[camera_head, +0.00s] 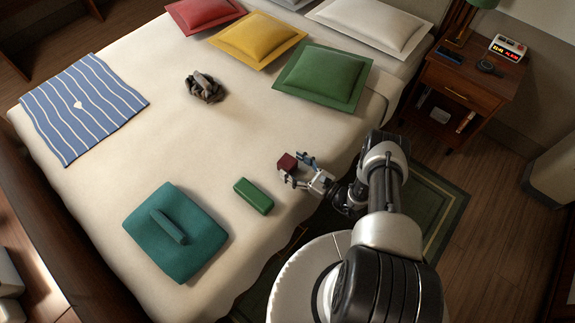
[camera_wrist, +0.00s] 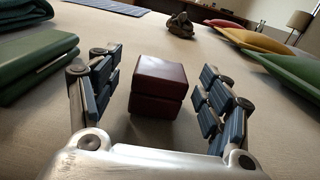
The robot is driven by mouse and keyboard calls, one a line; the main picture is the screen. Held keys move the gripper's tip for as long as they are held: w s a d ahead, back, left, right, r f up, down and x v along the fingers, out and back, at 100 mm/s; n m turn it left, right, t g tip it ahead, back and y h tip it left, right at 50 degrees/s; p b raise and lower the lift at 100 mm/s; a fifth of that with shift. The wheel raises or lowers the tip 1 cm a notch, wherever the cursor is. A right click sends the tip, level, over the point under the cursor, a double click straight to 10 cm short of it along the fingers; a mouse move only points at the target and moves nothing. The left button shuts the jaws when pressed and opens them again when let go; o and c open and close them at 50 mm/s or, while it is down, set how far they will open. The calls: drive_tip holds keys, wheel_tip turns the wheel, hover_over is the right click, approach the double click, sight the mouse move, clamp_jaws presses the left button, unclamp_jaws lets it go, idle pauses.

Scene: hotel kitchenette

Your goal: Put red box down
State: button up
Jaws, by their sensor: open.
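The red box (camera_head: 288,162) is a small dark red block near the right side of the bed (camera_head: 200,120). In the wrist view the red box (camera_wrist: 158,84) stands upright on the cream bed cover, between the two fingers of my gripper (camera_wrist: 155,95). There is a gap on each side, so the fingers appear apart from it. My gripper (camera_head: 296,172) is open, low over the bed, with its fingertips around the box. The underside of the box is hidden from the head view.
A green case (camera_head: 253,196) and a folded teal cloth (camera_head: 175,232) lie left of my gripper. A dark crumpled object (camera_head: 206,88), a striped blue cloth (camera_head: 84,106) and pillows, including a green one (camera_head: 322,77), lie farther off. A nightstand (camera_head: 462,85) stands right. The bed's middle is clear.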

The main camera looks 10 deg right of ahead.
sight(294, 166)
drive_tip(key=shift+x, duration=1.55)
drive_tip(key=shift+d, duration=0.1)
drive_tip(key=shift+c, duration=0.2)
drive_tip(key=c, duration=1.2)
drive_tip(key=shift+c, duration=0.2)
drive_tip(key=shift+r, duration=0.15)
